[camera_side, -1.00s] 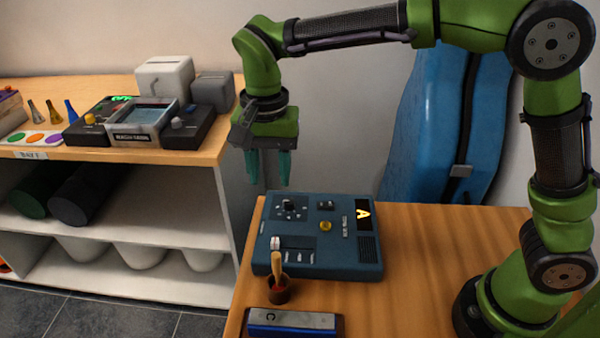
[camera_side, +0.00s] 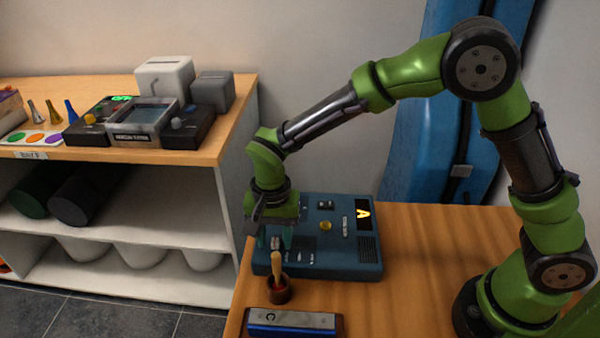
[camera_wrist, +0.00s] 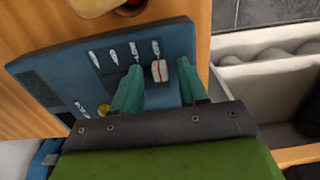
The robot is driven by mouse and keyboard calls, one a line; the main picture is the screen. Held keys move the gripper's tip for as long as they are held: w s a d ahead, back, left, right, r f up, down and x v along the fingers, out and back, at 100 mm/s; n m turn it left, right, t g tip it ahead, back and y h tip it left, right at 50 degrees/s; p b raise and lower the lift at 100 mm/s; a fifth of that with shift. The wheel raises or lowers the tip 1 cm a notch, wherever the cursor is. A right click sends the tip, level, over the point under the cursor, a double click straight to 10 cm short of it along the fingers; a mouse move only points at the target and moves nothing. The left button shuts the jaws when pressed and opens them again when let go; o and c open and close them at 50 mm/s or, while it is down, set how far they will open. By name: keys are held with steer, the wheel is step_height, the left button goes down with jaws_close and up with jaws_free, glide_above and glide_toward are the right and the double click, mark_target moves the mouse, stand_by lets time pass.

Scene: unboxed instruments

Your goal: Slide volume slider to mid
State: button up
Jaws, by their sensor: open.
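A blue control box (camera_side: 348,262) lies on the wooden table. Its volume slider has a white knob with a red line (camera_wrist: 159,73), set at one end of a row of small white labels. That end is at the left in the side view and at the right in the wrist view. My gripper (camera_side: 274,240) points down over this part of the box. It is open. In the wrist view its teal fingertips (camera_wrist: 160,85) are on either side of the knob, with gaps visible. I cannot tell whether they touch the panel. The arm hides part of the box's upper left.
A brown cup (camera_side: 279,293) with a wooden-handled tool stands close in front of the slider area. A blue and silver block (camera_side: 293,321) lies at the table's front edge. A shelf unit (camera_side: 228,190) stands to the left.

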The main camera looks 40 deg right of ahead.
mark_target(300, 248)
jaws_close()
stand_by(0.3)
steer(key=s+d, duration=0.3)
steer(key=shift+s+d, duration=0.25)
steer(key=shift+d, duration=0.05)
jaws_free()
steer(key=shift+r, duration=0.1)
